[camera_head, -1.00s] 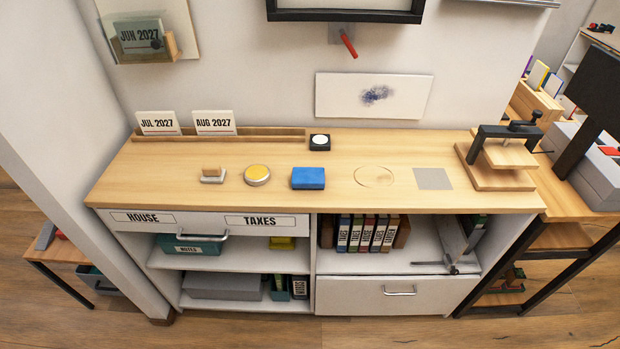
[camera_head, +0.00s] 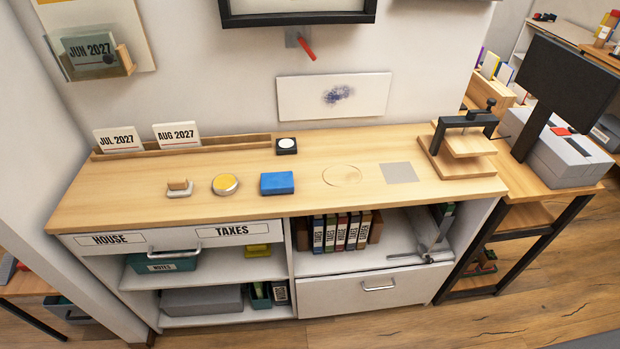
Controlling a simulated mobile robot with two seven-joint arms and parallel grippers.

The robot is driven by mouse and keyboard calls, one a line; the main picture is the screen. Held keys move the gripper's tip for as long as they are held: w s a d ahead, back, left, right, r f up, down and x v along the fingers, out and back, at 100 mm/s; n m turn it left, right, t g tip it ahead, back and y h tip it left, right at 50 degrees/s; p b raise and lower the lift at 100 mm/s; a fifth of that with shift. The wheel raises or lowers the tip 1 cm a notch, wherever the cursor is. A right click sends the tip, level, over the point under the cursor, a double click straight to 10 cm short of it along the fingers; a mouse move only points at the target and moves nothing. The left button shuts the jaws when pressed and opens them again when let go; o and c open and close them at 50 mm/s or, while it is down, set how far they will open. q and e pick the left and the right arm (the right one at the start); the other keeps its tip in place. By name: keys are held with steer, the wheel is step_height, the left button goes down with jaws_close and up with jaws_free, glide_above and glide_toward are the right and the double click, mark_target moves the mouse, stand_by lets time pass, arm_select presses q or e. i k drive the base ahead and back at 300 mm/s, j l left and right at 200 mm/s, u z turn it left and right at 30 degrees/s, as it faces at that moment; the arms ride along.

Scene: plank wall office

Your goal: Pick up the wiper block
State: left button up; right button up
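A blue rectangular block (camera_head: 277,183), which looks like the wiper block, lies flat on the wooden counter top (camera_head: 120,197) near its front edge. To its left are a round tin with a yellow top (camera_head: 225,184) and a small pale pad with a wooden grip (camera_head: 179,188). A smudged white board (camera_head: 300,100) is on the wall behind the counter. Neither of my grippers is in view.
A wooden press (camera_head: 462,150) stands at the counter's right end. A grey square (camera_head: 399,172) and a ring outline (camera_head: 342,175) lie right of the blue block. A small black box (camera_head: 287,146) is behind it. Open shelves and a drawer are below.

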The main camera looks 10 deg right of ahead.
mark_target(278, 183)
steer(key=j+z, duration=0.15)
steer(key=z, duration=0.9)
steer(key=k+j+z, duration=0.1)
steer(key=j+z, duration=0.35)
steer(key=k+j+z, duration=0.15)
steer(key=z, duration=0.3)
steer(key=k+j+z, duration=0.4)
steer(key=k+j, duration=0.8)
